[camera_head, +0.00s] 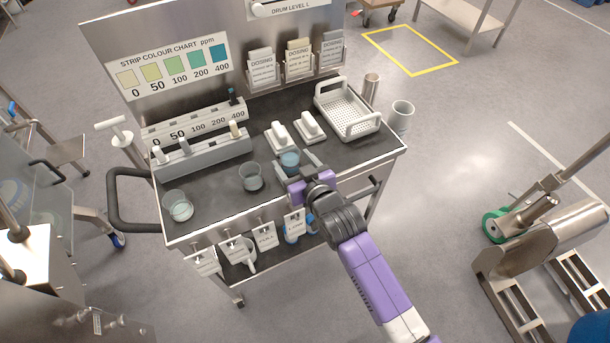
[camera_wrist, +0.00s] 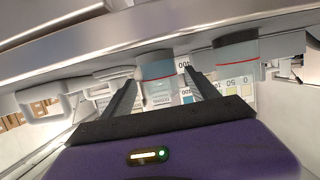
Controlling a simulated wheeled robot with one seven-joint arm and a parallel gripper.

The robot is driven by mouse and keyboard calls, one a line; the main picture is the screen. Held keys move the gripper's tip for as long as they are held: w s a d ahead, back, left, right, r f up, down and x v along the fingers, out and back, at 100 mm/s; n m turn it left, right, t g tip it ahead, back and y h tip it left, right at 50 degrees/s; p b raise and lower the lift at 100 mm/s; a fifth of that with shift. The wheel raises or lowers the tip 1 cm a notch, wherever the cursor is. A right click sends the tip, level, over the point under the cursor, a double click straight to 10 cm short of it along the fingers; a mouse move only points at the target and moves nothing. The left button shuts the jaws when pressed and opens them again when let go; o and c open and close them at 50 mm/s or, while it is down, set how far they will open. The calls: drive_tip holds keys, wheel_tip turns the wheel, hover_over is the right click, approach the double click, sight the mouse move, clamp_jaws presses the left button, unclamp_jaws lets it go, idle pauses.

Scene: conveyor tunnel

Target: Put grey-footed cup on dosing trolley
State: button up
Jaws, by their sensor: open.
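The dosing trolley (camera_head: 218,192) has a dark top with a raised back panel. Three clear cups stand upright on it: one at the front left (camera_head: 178,207), one in the middle (camera_head: 251,178), and one with bluish contents (camera_head: 290,159) at my gripper. My gripper (camera_head: 299,172) is open at the trolley's front edge, its fingers pointing toward this cup. In the wrist view, a cup with a red line (camera_wrist: 158,70) shows between the spread fingers (camera_wrist: 160,85), and another (camera_wrist: 237,62) stands to the right.
A labelled rack (camera_head: 200,147) stands at the left. Metal (camera_head: 371,87) and pale (camera_head: 399,117) cylinders are at the right edge.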

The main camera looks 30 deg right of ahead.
drive_tip(key=v, duration=1)
drive_tip(key=shift+b, duration=0.35)
drive_tip(key=s+f, duration=0.1)
drive_tip(key=s, duration=1.6)
drive_tip(key=r+v, duration=0.1)
drive_tip(key=v, duration=0.8)
drive_tip(key=w+r+v, duration=0.1)
drive_tip(key=r+v, duration=0.1)
drive_tip(key=v, duration=0.7)
drive_tip(key=shift+d+r, duration=0.25)
drive_tip(key=shift+r, duration=0.1)
